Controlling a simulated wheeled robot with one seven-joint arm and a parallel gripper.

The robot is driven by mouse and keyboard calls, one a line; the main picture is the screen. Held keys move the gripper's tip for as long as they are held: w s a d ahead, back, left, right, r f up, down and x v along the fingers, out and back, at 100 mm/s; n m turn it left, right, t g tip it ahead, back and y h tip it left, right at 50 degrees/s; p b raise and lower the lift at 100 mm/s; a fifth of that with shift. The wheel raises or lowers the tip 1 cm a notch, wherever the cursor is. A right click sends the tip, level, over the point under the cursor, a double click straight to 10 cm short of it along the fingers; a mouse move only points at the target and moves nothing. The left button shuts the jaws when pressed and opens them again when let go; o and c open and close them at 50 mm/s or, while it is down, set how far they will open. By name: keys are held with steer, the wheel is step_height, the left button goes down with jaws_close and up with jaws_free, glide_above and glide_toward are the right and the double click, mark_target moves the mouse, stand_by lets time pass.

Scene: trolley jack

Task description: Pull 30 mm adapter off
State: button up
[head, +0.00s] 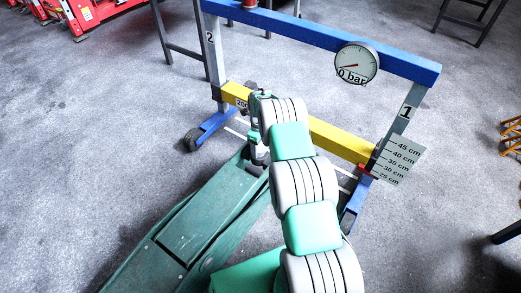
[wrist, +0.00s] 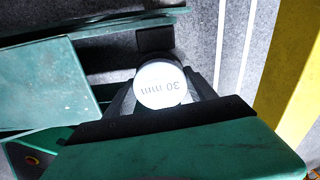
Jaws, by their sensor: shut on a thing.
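The 30 mm adapter (wrist: 160,84) is a round pale disc marked "30 mm", seen from above in the wrist view. My gripper (wrist: 161,97) is shut on it, with one dark finger on each side. The green trolley jack (head: 208,220) lies on the floor in the head view, its lifting end under my arm's end. Its green plates also show at the left of the wrist view (wrist: 45,85). Whether the adapter still sits in the jack's saddle or is clear of it, I cannot tell. In the head view my arm largely hides this spot.
A press frame with a blue top beam (head: 300,25) and a yellow crossbeam (head: 340,138) stands just beyond the jack. A "0 bar" gauge (head: 356,63) and a height scale plate (head: 398,160) are on it. Open floor lies to the left.

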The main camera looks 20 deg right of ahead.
steer(key=c, duration=0.6)
steer(key=shift+w+r, duration=0.1)
steer(key=shift+r, duration=0.05)
steer(key=shift+r+p, duration=1.6)
steer(key=shift+r, duration=1.35)
steer(key=shift+r, duration=0.1)
steer(key=shift+r+p, duration=1.25)
steer(key=shift+r, duration=1.15)
